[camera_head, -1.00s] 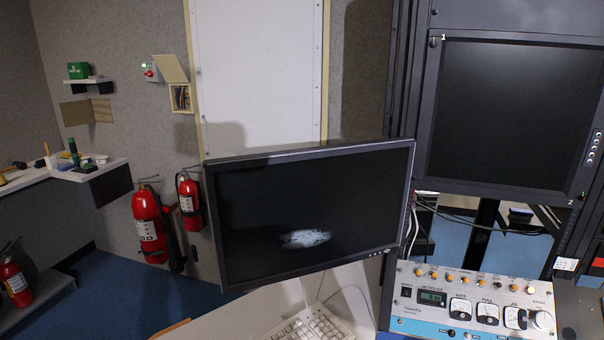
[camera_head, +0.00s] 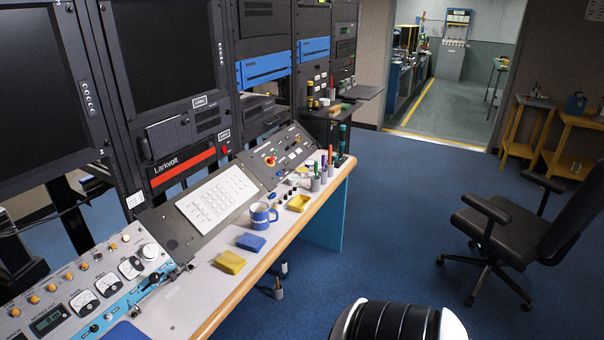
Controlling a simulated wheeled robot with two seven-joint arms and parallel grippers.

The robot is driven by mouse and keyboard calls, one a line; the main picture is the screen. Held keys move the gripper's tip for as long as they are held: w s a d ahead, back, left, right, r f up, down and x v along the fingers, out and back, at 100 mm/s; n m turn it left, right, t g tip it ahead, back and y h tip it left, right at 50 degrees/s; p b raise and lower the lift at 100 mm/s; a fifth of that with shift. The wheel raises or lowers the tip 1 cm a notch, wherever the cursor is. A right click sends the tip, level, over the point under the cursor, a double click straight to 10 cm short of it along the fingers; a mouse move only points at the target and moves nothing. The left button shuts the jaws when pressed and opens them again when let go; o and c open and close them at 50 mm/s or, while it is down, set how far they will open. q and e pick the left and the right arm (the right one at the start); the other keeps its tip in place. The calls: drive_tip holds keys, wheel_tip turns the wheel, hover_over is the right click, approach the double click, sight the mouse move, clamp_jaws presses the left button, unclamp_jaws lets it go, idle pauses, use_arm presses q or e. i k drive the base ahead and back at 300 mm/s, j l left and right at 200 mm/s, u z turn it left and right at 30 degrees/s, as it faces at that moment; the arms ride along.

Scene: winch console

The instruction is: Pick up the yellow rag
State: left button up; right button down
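A folded yellow cloth-like piece (camera_head: 230,262), which looks like the yellow rag, lies flat on the light grey console desk (camera_head: 190,302) near its wooden front edge. A similar blue piece (camera_head: 250,242) lies just beyond it, beside a blue mug (camera_head: 262,217). Another yellow item (camera_head: 298,203), looking like a small shallow tray, sits farther along the desk. Neither of my grippers is in view.
A keypad panel (camera_head: 215,199) and a meter panel (camera_head: 93,290) line the desk's back. Pens stand in holders (camera_head: 316,183) near the far end. A black office chair (camera_head: 510,225) stands at right. Blue floor (camera_head: 375,205) between is clear.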

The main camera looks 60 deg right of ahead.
sight(230, 262)
drive_tip(key=l+z, duration=1.1)
drive_tip(key=u, duration=1.9)
drive_tip(key=z, duration=1.45)
drive_tip(key=i+l+u, duration=0.1)
drive_tip(key=l, duration=0.2)
drive_tip(key=i+l+u, duration=0.1)
drive_tip(key=l, duration=0.25)
drive_tip(key=i, duration=0.1)
